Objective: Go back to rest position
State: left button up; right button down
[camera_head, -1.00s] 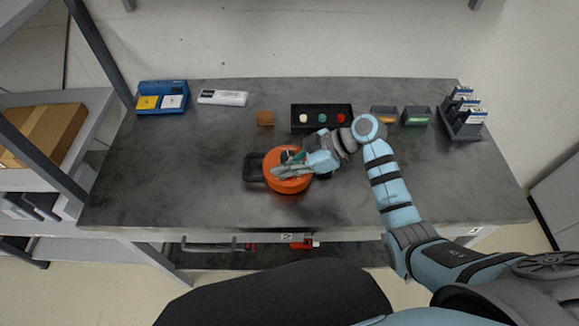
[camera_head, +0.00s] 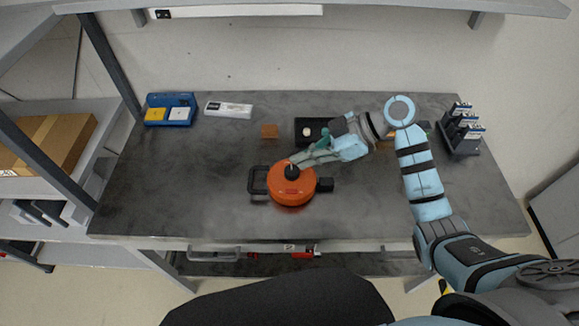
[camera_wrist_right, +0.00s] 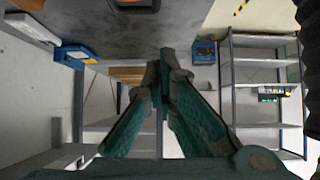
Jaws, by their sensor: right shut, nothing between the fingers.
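My right gripper (camera_head: 300,161) is shut and empty. In the head view its fingertips are by the black knob on top of the orange round device (camera_head: 290,190), which stands on the grey table. I cannot tell whether the fingertips touch the device. In the right wrist view the shut green fingers (camera_wrist_right: 162,100) point out past the table edge. My left gripper is not in view.
The grey table (camera_head: 200,205) holds a blue tray (camera_head: 171,109), a white box (camera_head: 228,109), a brown block (camera_head: 269,131), a black button panel (camera_head: 309,130) partly hidden by my arm, and a dark rack (camera_head: 460,138). The table's left front is clear.

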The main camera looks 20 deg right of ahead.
jog(key=shift+s+d+r, duration=0.2)
jog(key=shift+d+r, duration=0.4)
jog(key=shift+r, duration=0.25)
